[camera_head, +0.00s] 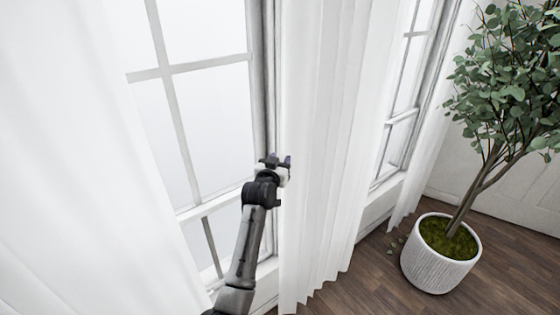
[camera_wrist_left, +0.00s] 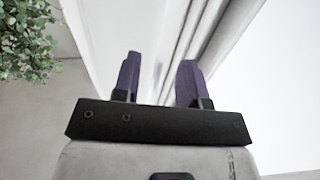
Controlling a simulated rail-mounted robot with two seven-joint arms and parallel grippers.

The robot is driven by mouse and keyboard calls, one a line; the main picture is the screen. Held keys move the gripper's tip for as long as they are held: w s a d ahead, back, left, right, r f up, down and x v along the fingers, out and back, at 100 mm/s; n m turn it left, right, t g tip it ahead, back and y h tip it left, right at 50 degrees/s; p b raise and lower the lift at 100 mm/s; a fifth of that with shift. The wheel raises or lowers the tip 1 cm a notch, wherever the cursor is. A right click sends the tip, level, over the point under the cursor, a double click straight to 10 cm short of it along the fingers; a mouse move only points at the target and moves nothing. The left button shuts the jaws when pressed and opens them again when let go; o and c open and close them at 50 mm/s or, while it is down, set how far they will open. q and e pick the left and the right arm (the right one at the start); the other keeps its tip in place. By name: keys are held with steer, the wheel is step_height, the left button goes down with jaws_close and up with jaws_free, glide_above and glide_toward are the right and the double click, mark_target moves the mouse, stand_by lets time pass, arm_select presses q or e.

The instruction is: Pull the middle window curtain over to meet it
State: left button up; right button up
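The middle curtain (camera_head: 330,140), white and pleated, hangs from the top of the head view down to near the floor, between two windows. Another white curtain (camera_head: 60,170) fills the left side, with the left window (camera_head: 205,110) bare between them. My left gripper (camera_head: 274,160) is at the left edge of the middle curtain. In the left wrist view its two dark purple fingers (camera_wrist_left: 159,75) stand apart. White fabric (camera_wrist_left: 110,35) shows behind and between them; I cannot tell whether any lies inside the grip. My right gripper is in neither view.
A leafy tree in a white ribbed pot (camera_head: 437,265) stands on the wooden floor (camera_head: 510,270) at the right; its leaves show in the wrist view (camera_wrist_left: 28,40). A second window (camera_head: 405,100) and a narrow curtain (camera_head: 432,140) lie right of the middle curtain.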

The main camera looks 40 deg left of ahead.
arm_select(q)
steer(key=shift+w, duration=0.1)
steer(key=shift+c, duration=0.5)
jaws_close()
